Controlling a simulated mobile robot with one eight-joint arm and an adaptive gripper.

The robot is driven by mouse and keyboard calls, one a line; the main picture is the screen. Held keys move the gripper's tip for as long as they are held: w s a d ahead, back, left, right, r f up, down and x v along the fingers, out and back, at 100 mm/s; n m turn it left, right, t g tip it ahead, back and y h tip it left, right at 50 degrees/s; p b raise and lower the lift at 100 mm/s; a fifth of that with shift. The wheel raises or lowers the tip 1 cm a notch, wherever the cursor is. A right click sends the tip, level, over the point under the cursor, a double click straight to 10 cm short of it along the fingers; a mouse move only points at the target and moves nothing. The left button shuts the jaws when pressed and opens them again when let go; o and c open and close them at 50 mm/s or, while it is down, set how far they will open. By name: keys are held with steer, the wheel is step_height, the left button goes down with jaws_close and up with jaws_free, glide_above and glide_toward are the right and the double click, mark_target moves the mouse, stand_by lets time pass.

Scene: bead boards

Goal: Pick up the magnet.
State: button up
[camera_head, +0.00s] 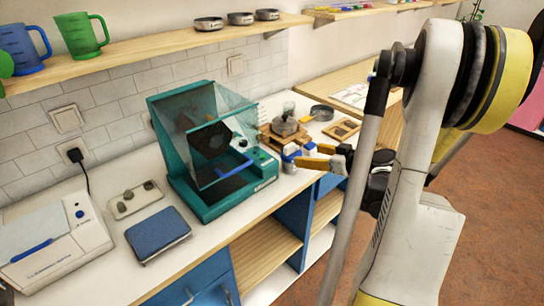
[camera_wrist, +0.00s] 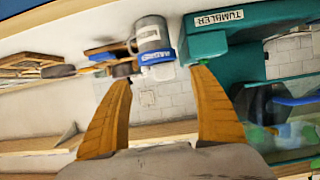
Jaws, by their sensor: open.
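I cannot pick out the magnet with certainty in either view. My gripper (camera_head: 309,156) is open, its orange fingers pointing left toward the end of the counter beside the teal tumbler machine (camera_head: 217,203). In the wrist view the two fingers of my gripper (camera_wrist: 162,75) stand wide apart with nothing between them. A grey mug (camera_wrist: 151,33) with blue at its base shows beyond the fingertips, apart from them. The tumbler (camera_wrist: 208,46) is right of it in this view, which is turned upside down.
A wooden stand (camera_head: 283,138) and a round pan (camera_head: 321,112) are behind the gripper. A blue pad (camera_head: 158,234), a tray with dark pieces (camera_head: 135,200) and a white device (camera_head: 50,250) stand left of the tumbler. A wall shelf (camera_head: 150,45) with mugs runs above.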

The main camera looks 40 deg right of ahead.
mark_target(294, 152)
steer(key=x, duration=0.3)
steer(key=shift+w+d+f+b, duration=0.1)
steer(key=shift+d+f+b, duration=0.1)
steer(key=shift+b, duration=0.15)
steer(key=b+x, duration=0.2)
steer(key=x, duration=0.4)
steer(key=shift+w+b, duration=0.1)
steer(key=shift+b, duration=0.2)
steer(key=c, duration=1)
